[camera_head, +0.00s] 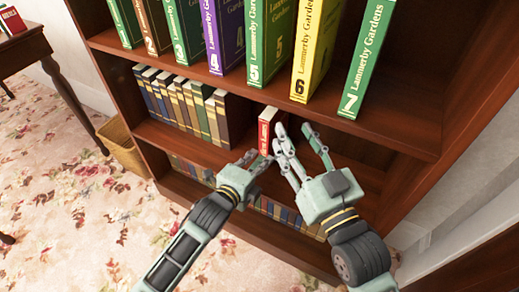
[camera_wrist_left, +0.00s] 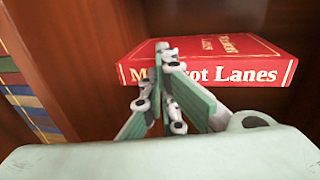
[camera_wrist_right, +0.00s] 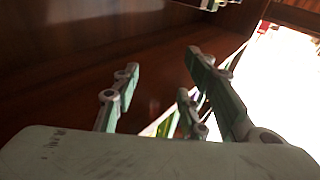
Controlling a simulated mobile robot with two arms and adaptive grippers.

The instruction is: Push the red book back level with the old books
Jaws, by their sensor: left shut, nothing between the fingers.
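The red book (camera_head: 266,128) stands on the middle shelf, right of the row of old books (camera_head: 180,105) with a gap between. In the left wrist view its spine (camera_wrist_left: 215,72) faces me, and the picture is turned sideways. My left gripper (camera_head: 262,158) is shut and empty, with its tips (camera_wrist_left: 162,48) in front of the spine; I cannot tell whether they touch it. They hide part of the title and the book's lower front. My right gripper (camera_head: 294,127) is open and empty, right of the red book; its spread fingers show in the right wrist view (camera_wrist_right: 161,60).
Large green, purple and yellow garden books (camera_head: 268,45) stand on the shelf above, close over my right gripper. A lower shelf holds more books (camera_head: 192,168). A wicker basket (camera_head: 122,148) and a dark table (camera_head: 45,45) are at left.

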